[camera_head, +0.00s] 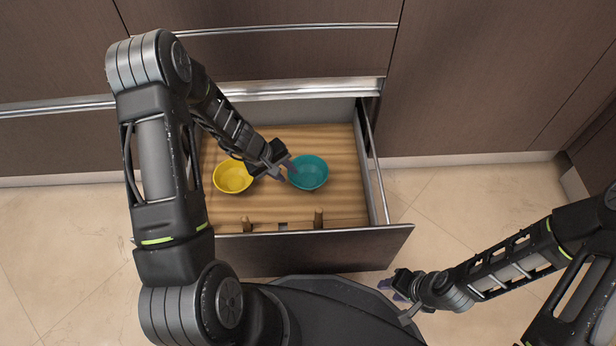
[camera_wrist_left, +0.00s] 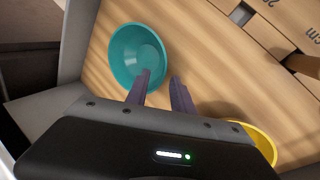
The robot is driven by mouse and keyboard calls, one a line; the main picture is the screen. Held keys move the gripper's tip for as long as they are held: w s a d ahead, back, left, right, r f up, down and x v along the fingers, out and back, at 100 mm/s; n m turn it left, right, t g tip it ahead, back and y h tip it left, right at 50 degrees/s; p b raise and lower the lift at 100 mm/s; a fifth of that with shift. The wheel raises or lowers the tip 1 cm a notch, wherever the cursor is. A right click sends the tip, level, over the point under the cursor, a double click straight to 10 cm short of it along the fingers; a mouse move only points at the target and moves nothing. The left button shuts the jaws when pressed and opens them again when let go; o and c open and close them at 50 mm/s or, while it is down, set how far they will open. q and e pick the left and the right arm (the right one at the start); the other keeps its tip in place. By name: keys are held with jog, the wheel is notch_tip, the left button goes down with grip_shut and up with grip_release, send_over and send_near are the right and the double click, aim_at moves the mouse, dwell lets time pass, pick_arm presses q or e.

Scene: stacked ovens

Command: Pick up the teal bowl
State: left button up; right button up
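The teal bowl (camera_head: 309,173) stands upright and empty in the open drawer, right of a yellow bowl. It also shows in the left wrist view (camera_wrist_left: 132,50). My left gripper (camera_head: 286,171) is at the bowl's left edge in the head view. In the left wrist view its two fingers (camera_wrist_left: 162,82) are apart, with one finger overlapping the bowl's rim and the other over the wood; nothing is held. I cannot tell whether the finger touches the rim. My right gripper (camera_head: 396,291) is outside the drawer at the lower right, far from the bowl; its fingers are small and partly hidden.
The yellow bowl (camera_head: 232,177) sits close to my left gripper. The drawer (camera_head: 340,251) has a wooden floor with pegs near its front and walls around it. Dark cabinet fronts (camera_head: 480,80) stand behind. The tiled floor (camera_head: 440,200) to the right is clear.

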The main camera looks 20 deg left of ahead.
aim_at(291, 177)
pick_arm(q)
jog(key=b+x, duration=0.1)
jog(key=x, duration=0.3)
jog(key=shift+s+f, duration=0.1)
dwell(0.4)
grip_shut()
dwell(1.3)
